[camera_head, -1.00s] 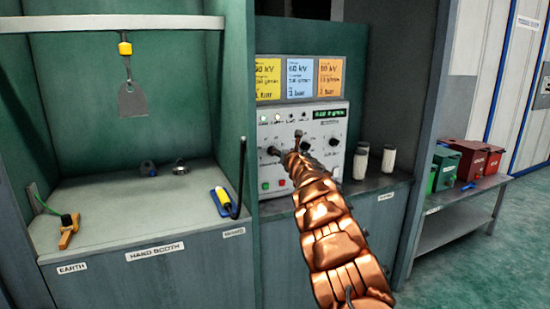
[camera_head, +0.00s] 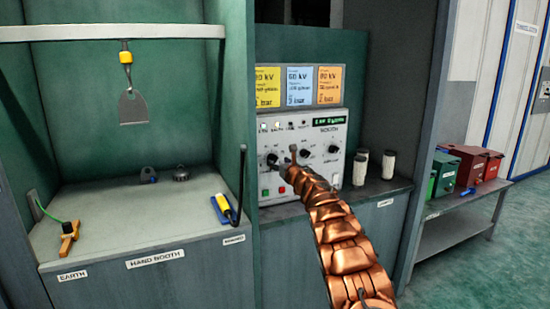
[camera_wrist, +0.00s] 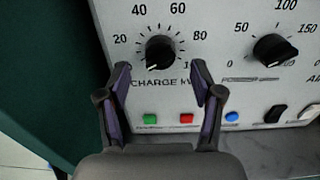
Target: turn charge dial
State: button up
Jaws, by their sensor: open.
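The charge dial (camera_wrist: 160,53) is a round black knob with a pale pointer line and a scale running from 20 up past 80, labelled CHARGE kV, on a white control box (camera_head: 335,170). In the wrist view its pointer points down and to the left, near the low end of the scale. My gripper (camera_wrist: 160,85) is open, with its two fingertips apart just below the dial on either side, and nothing between them. In the head view my gripper (camera_head: 290,160) is in front of the box's left part, small and partly hiding the panel.
A second black dial (camera_wrist: 273,50) is to the right. A green wall (camera_wrist: 60,90) stands close on the left. White jars (camera_head: 388,165) stand right of the box.

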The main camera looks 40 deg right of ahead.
aim_at(275, 159)
jog(key=shift+p+x, duration=0.7)
jog(key=shift+x, duration=0.2)
jog(key=shift+w+r+p, duration=0.3)
jog(key=shift+w+p, duration=0.2)
jog(key=shift+p, duration=0.1)
jog(key=shift+w+d+f+p, duration=0.2)
jog(key=shift+w+d+p, duration=0.15)
jog(key=shift+w+p, duration=0.5)
jog(key=shift+s+f, duration=0.1)
jog(key=shift+c, duration=0.3)
jog(key=c, duration=1.1)
jog(key=shift+o, duration=0.2)
